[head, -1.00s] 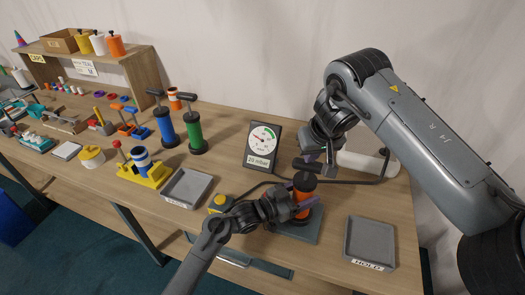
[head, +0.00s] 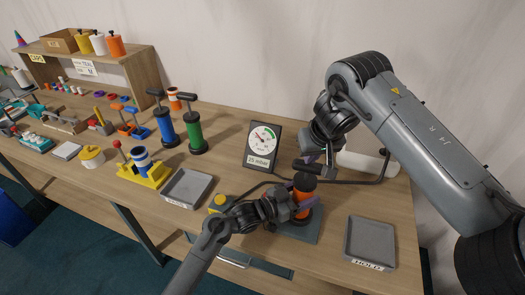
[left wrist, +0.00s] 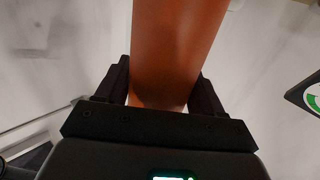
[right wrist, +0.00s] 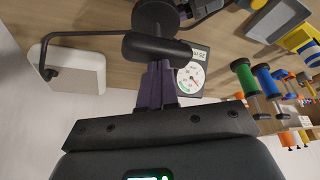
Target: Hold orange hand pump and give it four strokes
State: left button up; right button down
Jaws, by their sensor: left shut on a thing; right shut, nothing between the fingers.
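The orange hand pump (head: 302,200) stands upright on a grey-blue plate (head: 300,234) at the front right of the table. My left gripper (head: 298,204) is shut around its orange barrel, which fills the space between the fingers in the left wrist view (left wrist: 170,60). The pump's black T-handle (head: 308,168) is above its dark cap. My right gripper (head: 314,157) is shut and empty, with its fingertips at the handle. In the right wrist view the black handle (right wrist: 155,48) lies across the purple fingertips; I cannot tell whether they touch.
A gauge (head: 262,146) reading about 25 mbar stands behind the pump, with a dark hose nearby. A grey HOLD tray (head: 370,243) is at the right, another grey tray (head: 187,187) at the left. Blue (head: 165,125) and green (head: 194,132) pumps stand farther left.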

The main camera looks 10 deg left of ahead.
jog(key=shift+r, duration=2.45)
jog(key=shift+f, duration=3.6)
jog(key=shift+r, duration=3.6)
jog(key=shift+f, duration=0.15)
